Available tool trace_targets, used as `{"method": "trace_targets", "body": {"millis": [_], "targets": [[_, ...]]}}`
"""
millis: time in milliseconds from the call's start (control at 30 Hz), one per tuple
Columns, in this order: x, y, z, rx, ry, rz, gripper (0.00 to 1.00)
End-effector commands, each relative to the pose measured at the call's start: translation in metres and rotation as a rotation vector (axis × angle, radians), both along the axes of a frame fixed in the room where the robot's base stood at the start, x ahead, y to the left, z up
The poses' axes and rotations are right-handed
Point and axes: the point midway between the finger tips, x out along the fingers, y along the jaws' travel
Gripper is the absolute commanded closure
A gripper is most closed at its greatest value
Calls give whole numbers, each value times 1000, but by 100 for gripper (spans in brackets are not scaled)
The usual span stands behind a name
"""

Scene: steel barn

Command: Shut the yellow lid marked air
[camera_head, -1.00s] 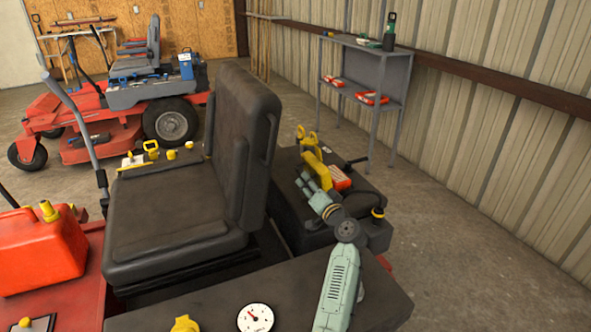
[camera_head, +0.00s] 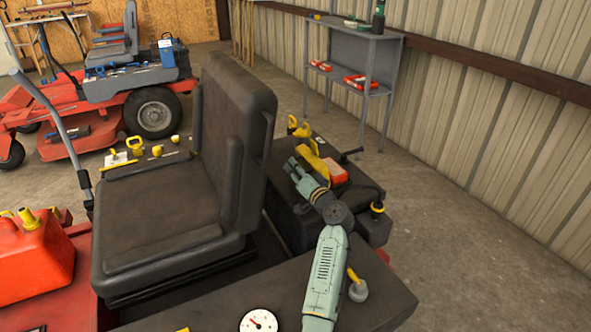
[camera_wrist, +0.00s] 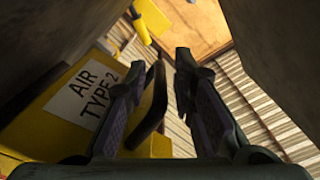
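The yellow lid (camera_head: 315,162) stands raised and tilted on the dark engine housing behind the seat. In the wrist view the yellow lid (camera_wrist: 40,132) fills the left side, with a white label reading "AIR TYPE 2" (camera_wrist: 85,92). An orange-red block (camera_head: 335,173) lies open to view just right of the lid. My gripper (camera_head: 293,168) is close beside the lid's left side. In the wrist view my gripper (camera_wrist: 162,68) is open, its fingers apart with nothing clearly held. A black curved bar (camera_wrist: 153,108) shows beside the left finger; contact cannot be told.
The black seat (camera_head: 165,200) stands tall left of my arm. A black-and-yellow knob (camera_head: 377,208) and a yellow-handled valve (camera_head: 356,287) are to the right. Yellow loop handles (camera_head: 299,128) rise behind the lid. Open floor lies right, before a grey shelf (camera_head: 350,60).

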Motion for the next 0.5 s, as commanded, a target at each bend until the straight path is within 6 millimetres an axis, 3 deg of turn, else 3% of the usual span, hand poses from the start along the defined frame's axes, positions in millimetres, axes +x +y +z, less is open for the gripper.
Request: {"method": "trace_targets", "body": {"millis": [300, 500], "targets": [[0, 0, 0, 0, 0, 0, 100], [0, 0, 0, 0, -1, 1, 100]]}}
